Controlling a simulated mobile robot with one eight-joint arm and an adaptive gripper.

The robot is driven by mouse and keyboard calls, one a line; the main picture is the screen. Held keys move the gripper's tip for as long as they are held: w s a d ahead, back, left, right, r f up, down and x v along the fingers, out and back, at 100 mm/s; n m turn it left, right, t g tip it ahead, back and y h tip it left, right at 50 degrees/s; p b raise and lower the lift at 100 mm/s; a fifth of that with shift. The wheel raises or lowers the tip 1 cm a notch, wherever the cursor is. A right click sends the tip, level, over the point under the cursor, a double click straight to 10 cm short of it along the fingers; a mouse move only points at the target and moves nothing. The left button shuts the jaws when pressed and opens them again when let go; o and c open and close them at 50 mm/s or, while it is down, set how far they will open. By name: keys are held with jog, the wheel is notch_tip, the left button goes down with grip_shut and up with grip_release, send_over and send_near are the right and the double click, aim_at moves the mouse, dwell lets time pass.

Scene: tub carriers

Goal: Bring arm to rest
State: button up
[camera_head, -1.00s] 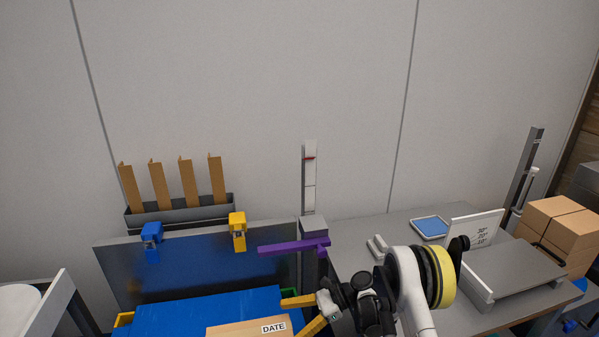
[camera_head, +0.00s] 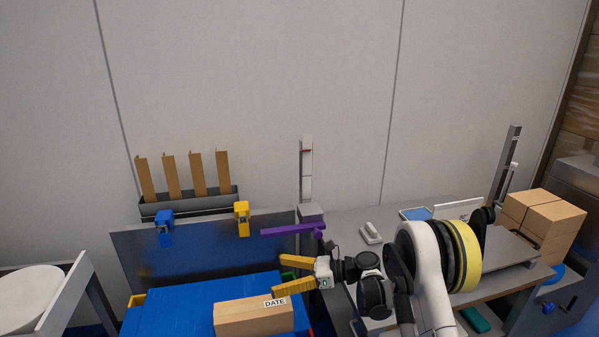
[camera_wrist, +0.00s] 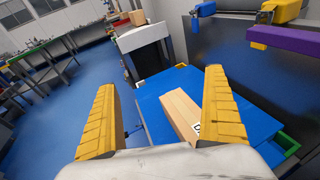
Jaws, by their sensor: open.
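My gripper (camera_head: 286,275) has yellow fingers, spread apart with nothing between them. In the head view it points left, above the right end of a blue surface (camera_head: 180,312). A brown box labelled DATE (camera_head: 250,318) lies on that surface, just below and left of the fingertips. In the wrist view the yellow fingers of my gripper (camera_wrist: 160,105) stand wide apart, and the box (camera_wrist: 180,112) lies beyond them on the blue surface (camera_wrist: 155,98). I see a gap between the fingers and the box in that view.
A purple bar (camera_head: 291,230) sticks out just above my gripper. Blue (camera_head: 164,228) and yellow (camera_head: 242,218) clamps sit on the grey panel (camera_head: 190,255) behind. A grey bench (camera_head: 345,218) with brown boxes (camera_head: 545,220) is at right. A white-topped stand (camera_head: 60,300) is at left.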

jog(key=w+d+r+m+t, duration=0.1)
jog(key=w+r+m+t, duration=0.2)
jog(key=r, duration=0.5)
jog(key=w+d+r+m+t, duration=0.2)
jog(key=r+m+t, duration=0.2)
jog(key=r, duration=0.4)
jog(key=w+d+r+m+t, duration=0.1)
jog(key=w+r+m+t, duration=0.2)
jog(key=r, duration=0.5)
jog(key=s+d+r+m+t+h, duration=0.3)
jog(key=d+r+m+t+h, duration=0.5)
jog(key=d+r+m+h, duration=0.9)
jog(key=s+d+f+m+g, duration=0.4)
jog(key=s+d+f+m, duration=0.25)
jog(key=s+m, duration=0.65)
jog(key=s+a+f+m+g, duration=0.2)
jog(key=s+f+m+g, duration=0.5)
jog(key=s+f+m, duration=0.4)
jog(key=s+f, duration=0.6)
jog(key=s, duration=0.4)
jog(key=shift+s+m+g+y, duration=0.2)
jog(key=shift+m+g+y, duration=0.1)
jog(key=shift+g+y, duration=0.1)
jog(key=shift+f, duration=0.1)
